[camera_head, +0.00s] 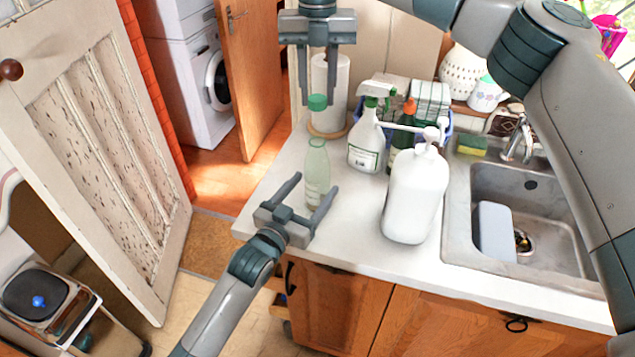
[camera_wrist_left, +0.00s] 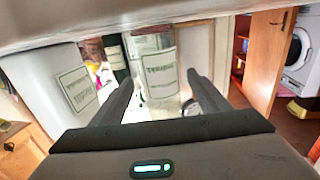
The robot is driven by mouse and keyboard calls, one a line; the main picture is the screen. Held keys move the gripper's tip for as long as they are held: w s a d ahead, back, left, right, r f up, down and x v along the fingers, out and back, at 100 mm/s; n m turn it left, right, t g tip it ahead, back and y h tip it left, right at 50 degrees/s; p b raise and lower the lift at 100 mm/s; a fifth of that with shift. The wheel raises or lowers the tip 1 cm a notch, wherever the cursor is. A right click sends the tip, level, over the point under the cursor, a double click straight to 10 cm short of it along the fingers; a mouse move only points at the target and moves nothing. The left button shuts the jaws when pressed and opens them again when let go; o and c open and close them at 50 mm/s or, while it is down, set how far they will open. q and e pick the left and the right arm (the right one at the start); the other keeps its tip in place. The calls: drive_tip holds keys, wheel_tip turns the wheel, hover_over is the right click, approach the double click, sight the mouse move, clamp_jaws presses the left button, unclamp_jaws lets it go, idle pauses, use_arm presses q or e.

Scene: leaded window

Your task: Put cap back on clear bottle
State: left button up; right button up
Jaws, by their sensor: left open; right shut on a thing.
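The clear bottle (camera_head: 317,172), pale green and see-through, stands upright and uncapped near the counter's left edge. It also shows in the left wrist view (camera_wrist_left: 160,75), its label facing the camera. The green cap (camera_head: 317,102) is between the fingertips of my right gripper (camera_head: 318,98), which points down and is shut on it. In the head view the cap appears above the bottle mouth, with a visible gap. My left gripper (camera_head: 316,184) is open and low at the bottle, with one finger to each side in the picture. Whether the fingers touch it, I cannot tell.
A white pump bottle (camera_head: 414,196) stands to the right. Behind are a spray bottle (camera_head: 365,143), a darker bottle (camera_head: 403,135) and a paper roll (camera_head: 328,85). The sink (camera_head: 545,185) is at the right. The counter (camera_head: 345,235) is clear in front of the bottle.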

use_arm(q)
drive_tip(key=shift+x, duration=1.75)
drive_tip(key=c, duration=1.6)
use_arm(e)
hover_over(317, 134)
drive_tip(key=shift+f, duration=2.45)
drive_tip(key=shift+f, duration=0.15)
drive_tip(key=shift+f, duration=0.75)
drive_tip(key=shift+f, duration=0.55)
